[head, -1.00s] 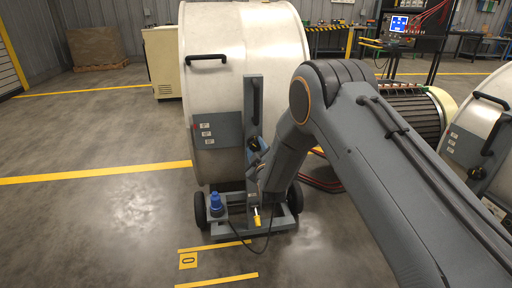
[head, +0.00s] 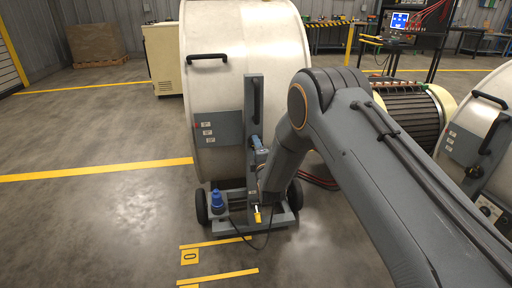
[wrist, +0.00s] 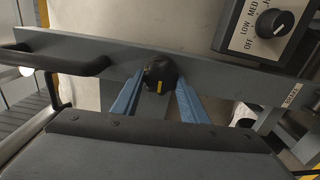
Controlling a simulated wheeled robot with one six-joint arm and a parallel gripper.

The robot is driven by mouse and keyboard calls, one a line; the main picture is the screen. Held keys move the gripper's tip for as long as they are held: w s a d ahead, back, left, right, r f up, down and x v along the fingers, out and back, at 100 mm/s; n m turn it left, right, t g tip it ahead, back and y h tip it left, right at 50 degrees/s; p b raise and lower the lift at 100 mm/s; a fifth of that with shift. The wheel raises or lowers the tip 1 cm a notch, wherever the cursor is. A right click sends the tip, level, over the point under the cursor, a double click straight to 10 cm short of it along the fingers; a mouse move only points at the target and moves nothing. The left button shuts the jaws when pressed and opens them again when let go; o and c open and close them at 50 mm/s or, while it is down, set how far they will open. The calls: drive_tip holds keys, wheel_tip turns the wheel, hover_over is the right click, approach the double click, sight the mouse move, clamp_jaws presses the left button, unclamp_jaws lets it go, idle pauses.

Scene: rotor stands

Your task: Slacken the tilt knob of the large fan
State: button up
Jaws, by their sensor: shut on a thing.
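The large fan (head: 235,40) is a pale drum on a grey wheeled stand (head: 252,100), left of my arm in the head view. Its tilt knob is black with a yellow mark and sits on the grey upright; it shows in the wrist view (wrist: 160,72). My gripper (wrist: 159,84) has its blue fingers on either side of the knob, shut on it. The yellow mark points roughly down the wrist picture. In the head view my gripper (head: 259,153) is small at the upright, and the knob is mostly hidden there.
A speed dial (wrist: 283,23) marked OFF, LOW and MED is at the wrist view's upper right. A black handle (wrist: 65,62) is at left. A yellow-tipped pedal (head: 257,215) and blue plug (head: 217,199) are low on the stand. Another drum (head: 490,115) stands right. Left floor is clear.

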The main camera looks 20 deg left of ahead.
drive_tip(key=shift+f+n, duration=0.1)
drive_tip(key=shift+n, duration=0.5)
drive_tip(key=o, duration=1)
drive_tip(key=shift+a, duration=0.1)
drive_tip(key=shift+o, duration=0.2)
drive_tip(key=shift+s, duration=0.1)
drive_tip(key=p+v, duration=0.1)
drive_tip(key=v, duration=0.6)
drive_tip(key=shift+s+d, duration=0.25)
drive_tip(key=shift+s, duration=0.05)
